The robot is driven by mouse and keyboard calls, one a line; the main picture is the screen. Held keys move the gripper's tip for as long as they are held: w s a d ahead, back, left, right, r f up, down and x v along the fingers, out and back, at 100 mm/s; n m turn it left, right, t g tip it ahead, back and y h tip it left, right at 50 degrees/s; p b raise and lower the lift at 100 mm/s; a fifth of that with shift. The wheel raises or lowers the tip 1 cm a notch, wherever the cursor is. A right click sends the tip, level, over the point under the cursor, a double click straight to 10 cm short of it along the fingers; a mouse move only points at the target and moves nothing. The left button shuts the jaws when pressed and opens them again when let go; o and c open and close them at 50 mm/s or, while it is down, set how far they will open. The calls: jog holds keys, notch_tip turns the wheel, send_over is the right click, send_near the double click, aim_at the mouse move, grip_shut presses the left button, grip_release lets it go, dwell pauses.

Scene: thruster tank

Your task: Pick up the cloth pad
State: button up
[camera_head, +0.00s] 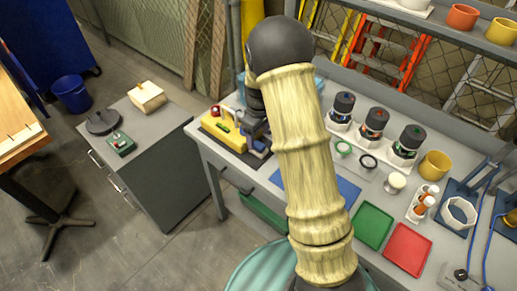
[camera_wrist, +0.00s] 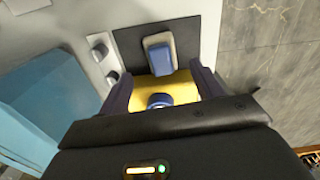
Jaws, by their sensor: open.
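My gripper (camera_wrist: 162,84) is open over a yellow surface (camera_wrist: 180,88), with its two dark fingers apart. A round blue piece (camera_wrist: 159,100) shows between the fingers, low in the wrist view. Just beyond the fingertips, a small blue block with a pale edge (camera_wrist: 161,60) lies on a dark square (camera_wrist: 183,35). It may be the cloth pad, but I cannot tell for sure. In the head view my gripper (camera_head: 257,135) is low at the left end of the workbench, beside a yellow block (camera_head: 222,131) with a red knob. My arm hides part of the bench.
A blue mat (camera_head: 343,190), a green tray (camera_head: 373,227) and a red tray (camera_head: 408,249) lie right of my arm. Several dark-lidded jars (camera_head: 374,121) stand behind. A grey cabinet (camera_head: 150,165) stands left across a floor gap. A teal-blue container (camera_wrist: 45,105) is left in the wrist view.

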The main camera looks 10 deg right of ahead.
aim_at(258, 144)
notch_tip(258, 144, down, 5)
jog(key=shift+s+f+p, duration=0.1)
jog(key=shift+p, duration=0.55)
jog(key=c, duration=1.1)
jog(key=shift+o, duration=0.2)
notch_tip(258, 144, up, 10)
jog(key=shift+r+b, duration=0.1)
jog(key=shift+b, duration=0.65)
